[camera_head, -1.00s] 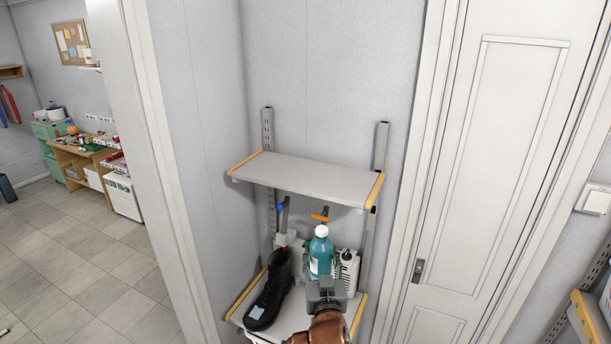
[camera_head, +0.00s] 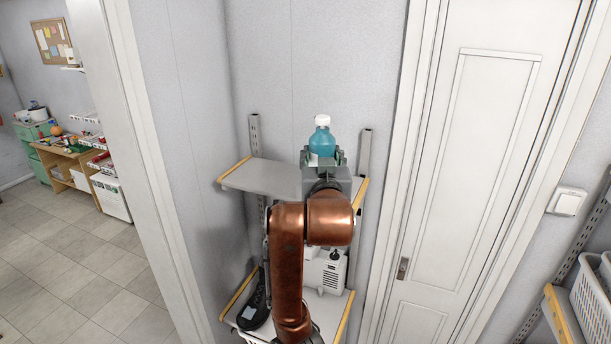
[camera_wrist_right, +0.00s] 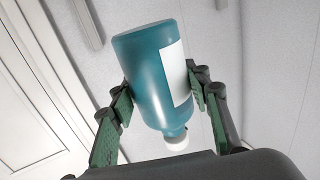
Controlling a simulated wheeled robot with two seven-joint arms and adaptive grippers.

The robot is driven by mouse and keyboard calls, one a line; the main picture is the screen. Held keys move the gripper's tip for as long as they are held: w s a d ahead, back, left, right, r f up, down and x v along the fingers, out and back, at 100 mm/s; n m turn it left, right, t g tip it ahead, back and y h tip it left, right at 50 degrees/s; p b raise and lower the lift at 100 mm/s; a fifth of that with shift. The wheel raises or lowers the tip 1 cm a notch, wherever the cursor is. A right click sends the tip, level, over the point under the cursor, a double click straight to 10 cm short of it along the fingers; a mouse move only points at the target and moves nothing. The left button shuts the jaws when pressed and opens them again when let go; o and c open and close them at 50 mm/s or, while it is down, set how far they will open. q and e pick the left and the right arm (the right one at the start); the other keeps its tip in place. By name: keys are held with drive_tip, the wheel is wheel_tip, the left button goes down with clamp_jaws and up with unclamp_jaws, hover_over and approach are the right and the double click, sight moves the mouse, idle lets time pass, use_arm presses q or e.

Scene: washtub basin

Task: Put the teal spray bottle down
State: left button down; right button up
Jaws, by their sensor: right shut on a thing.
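The teal bottle (camera_head: 322,143) with a white cap and a pale label is held up at the height of the upper shelf (camera_head: 262,178). My right gripper (camera_head: 322,160) is shut on it, one finger on each side. In the right wrist view the bottle (camera_wrist_right: 152,75) sits between the green-padded fingers (camera_wrist_right: 160,95). Whether its base touches the shelf is hidden behind my gripper. My left gripper is not in view.
The lower shelf (camera_head: 322,310) holds a black shoe (camera_head: 254,308) and a white container (camera_head: 330,270). The left part of the upper shelf is bare. A white door (camera_head: 470,180) is at right. A white basket (camera_head: 592,295) stands at far right.

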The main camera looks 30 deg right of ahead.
drive_tip(key=w+d+f+p, duration=0.1)
drive_tip(key=w+d+f, duration=0.1)
drive_tip(key=w+f, duration=0.1)
drive_tip(key=w+d+f+p, duration=0.2)
drive_tip(key=w+f, duration=0.2)
drive_tip(key=f, duration=0.1)
drive_tip(key=w+d+f+p, duration=0.2)
drive_tip(key=w+d+f, duration=0.1)
drive_tip(key=f, duration=0.1)
drive_tip(key=shift+w+f, duration=0.15)
drive_tip(key=shift+w, duration=0.2)
drive_tip(key=shift+f, duration=0.15)
drive_tip(key=o, duration=1.4)
drive_tip(key=shift+f, duration=0.15)
drive_tip(key=shift+o, duration=0.2)
drive_tip(key=shift+r, duration=0.2)
drive_tip(key=b+v, duration=0.3)
drive_tip(key=v, duration=0.9)
